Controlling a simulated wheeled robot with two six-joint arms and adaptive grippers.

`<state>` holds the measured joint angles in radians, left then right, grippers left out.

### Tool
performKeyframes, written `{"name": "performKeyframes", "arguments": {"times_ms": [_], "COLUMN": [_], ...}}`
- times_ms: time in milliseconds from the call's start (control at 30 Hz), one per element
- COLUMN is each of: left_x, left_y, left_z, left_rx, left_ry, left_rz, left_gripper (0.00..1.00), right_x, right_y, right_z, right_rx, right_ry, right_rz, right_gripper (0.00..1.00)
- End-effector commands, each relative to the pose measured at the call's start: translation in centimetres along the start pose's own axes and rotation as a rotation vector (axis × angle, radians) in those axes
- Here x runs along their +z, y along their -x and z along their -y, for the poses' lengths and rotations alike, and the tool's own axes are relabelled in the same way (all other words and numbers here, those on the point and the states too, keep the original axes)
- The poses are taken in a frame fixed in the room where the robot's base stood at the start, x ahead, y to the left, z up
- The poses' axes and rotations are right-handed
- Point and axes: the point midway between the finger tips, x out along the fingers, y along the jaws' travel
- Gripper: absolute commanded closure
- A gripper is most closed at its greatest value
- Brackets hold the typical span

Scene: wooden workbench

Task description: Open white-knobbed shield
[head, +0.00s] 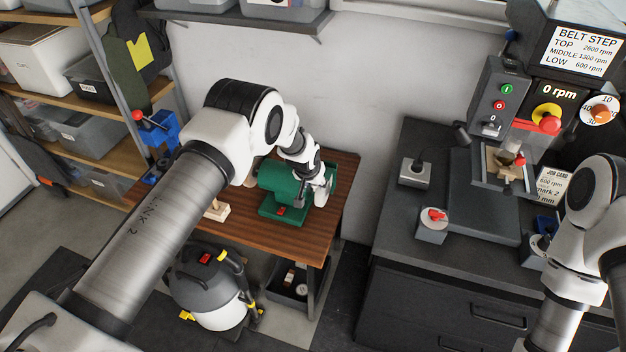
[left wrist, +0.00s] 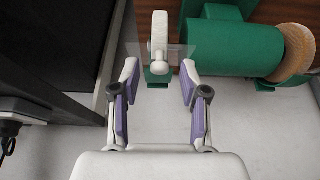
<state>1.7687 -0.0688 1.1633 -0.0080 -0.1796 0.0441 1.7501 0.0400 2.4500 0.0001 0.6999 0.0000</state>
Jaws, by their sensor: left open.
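A green bench grinder (head: 277,182) stands on the wooden workbench; its green motor body (left wrist: 240,50) fills the upper right of the left wrist view. My right gripper is outside both views.
The wooden bench top (head: 325,225) has a blue vise (head: 160,130) at its left end and a small wooden piece (head: 217,210). A dark drill-press cabinet (head: 385,215) stands right of the bench; a vacuum (head: 215,290) is on the floor.

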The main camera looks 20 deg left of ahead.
Motion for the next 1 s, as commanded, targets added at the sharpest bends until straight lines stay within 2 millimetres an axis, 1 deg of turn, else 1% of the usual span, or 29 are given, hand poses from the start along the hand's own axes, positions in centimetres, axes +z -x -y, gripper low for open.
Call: {"name": "performKeyframes", "arguments": {"times_ms": [67, 167, 300, 400, 500, 633, 1000], "left_x": [-0.1, -0.1, -0.2, -0.1, -0.1, -0.1, -0.1], "left_y": [1.0, 3.0, 6.8, 9.1, 10.8, 11.6, 11.7], "left_z": [0.0, 0.0, 0.0, 0.0, 0.0, 0.0, 0.0], "left_rx": [0.000, 0.000, -0.001, -0.001, 0.000, 0.000, 0.000], "left_ry": [-0.001, -0.001, 0.000, 0.000, -0.001, 0.000, 0.000], "left_rz": [-0.001, -0.001, -0.002, -0.002, -0.001, 0.000, 0.000], "left_gripper": [0.56, 0.56, 0.56, 0.56, 0.56, 0.56, 0.56], "right_x": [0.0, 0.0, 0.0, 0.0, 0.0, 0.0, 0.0], "right_y": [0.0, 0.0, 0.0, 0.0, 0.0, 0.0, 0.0], "right_z": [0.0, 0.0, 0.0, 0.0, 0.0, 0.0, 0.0], "right_rx": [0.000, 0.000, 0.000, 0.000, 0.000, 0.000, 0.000], "right_ry": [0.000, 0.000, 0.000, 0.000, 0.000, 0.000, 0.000], "right_rz": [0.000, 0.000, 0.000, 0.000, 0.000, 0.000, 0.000], "right_gripper": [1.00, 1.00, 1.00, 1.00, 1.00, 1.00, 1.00]}}
